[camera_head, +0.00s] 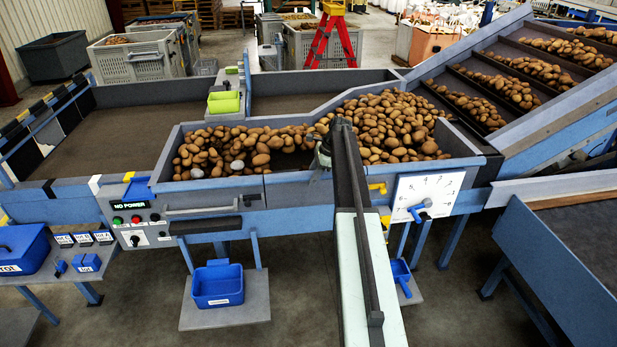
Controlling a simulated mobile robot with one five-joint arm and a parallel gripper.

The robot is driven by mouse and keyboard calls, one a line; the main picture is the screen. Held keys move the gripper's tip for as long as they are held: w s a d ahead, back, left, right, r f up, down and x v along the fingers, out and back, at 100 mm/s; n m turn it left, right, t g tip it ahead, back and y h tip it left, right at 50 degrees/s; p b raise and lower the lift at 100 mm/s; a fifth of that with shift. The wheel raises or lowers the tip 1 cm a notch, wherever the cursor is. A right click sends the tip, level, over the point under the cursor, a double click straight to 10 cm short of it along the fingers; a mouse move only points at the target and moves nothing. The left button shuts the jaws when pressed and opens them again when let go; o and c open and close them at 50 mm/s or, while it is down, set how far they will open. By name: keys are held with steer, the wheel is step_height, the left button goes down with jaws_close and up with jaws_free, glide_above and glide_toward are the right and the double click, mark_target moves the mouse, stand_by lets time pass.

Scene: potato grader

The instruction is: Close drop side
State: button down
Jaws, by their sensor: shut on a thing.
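The drop side (296,186) appears to be the grey-blue front wall of the potato trough, standing about upright, with potatoes (250,150) heaped behind it. My arm reaches up from the bottom centre across the front of the trough and hides part of this wall. My gripper (322,154) is at the wall's upper edge, near its middle. It is shut on what looks like the drop side; the fingertips and exact contact are too small and dark to make out.
A control panel (132,220) reading NO POWER is left of the trough. A dial plate (440,190) with a blue handle is right of my arm. A blue bin (218,288) stands on a low shelf below. A sloped conveyor (530,125) carries potatoes at the right.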

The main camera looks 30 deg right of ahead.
steer(key=shift+d, duration=0.3)
steer(key=c, duration=0.9)
jaws_free()
steer(key=shift+a, duration=0.15)
steer(key=p+v, duration=0.7)
steer(key=v, duration=0.1)
steer(key=shift+f, duration=0.1)
